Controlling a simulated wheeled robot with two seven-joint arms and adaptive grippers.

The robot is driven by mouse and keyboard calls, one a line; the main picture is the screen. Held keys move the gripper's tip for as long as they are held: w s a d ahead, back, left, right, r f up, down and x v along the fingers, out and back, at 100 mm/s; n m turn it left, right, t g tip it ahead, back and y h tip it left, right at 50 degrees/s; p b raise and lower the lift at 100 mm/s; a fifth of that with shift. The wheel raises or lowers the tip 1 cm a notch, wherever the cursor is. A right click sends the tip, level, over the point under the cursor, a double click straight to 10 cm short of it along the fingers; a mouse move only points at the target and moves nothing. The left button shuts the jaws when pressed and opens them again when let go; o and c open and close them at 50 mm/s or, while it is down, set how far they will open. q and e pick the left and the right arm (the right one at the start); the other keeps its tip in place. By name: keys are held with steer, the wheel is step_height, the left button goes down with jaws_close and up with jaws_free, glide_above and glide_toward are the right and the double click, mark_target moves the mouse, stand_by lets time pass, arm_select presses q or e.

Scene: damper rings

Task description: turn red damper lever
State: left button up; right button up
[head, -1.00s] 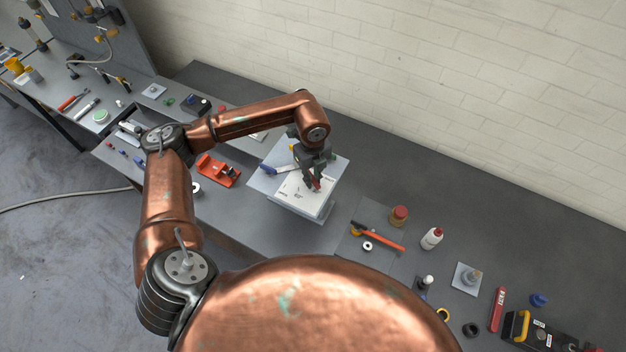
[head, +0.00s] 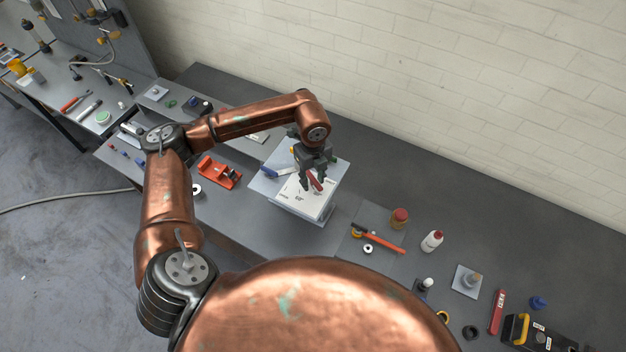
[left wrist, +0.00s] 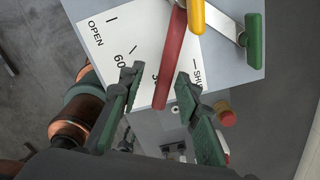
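The red damper lever (left wrist: 172,60) lies across a white dial plate (left wrist: 105,38) marked OPEN, 60 and a partly covered SHUT. In the wrist view its free end points down between my left gripper's (left wrist: 157,82) fingers, which are apart with gaps on both sides of it. The right finger hides part of the dial. In the head view my left gripper (head: 315,185) is over the damper box (head: 312,210), with the red lever (head: 316,181) showing between its fingers. My right gripper is in neither view.
A yellow lever (left wrist: 197,14) and a green lever (left wrist: 253,32) are beside the red one. A blue-handled lever (head: 277,171) shows left of the gripper. A red clamp-like tool (head: 219,172) and several bottles stand on the grey bench.

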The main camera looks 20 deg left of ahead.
arm_select(q)
steer(key=shift+r, duration=0.3)
steer(key=shift+r+p, duration=1.3)
steer(key=shift+r, duration=1.7)
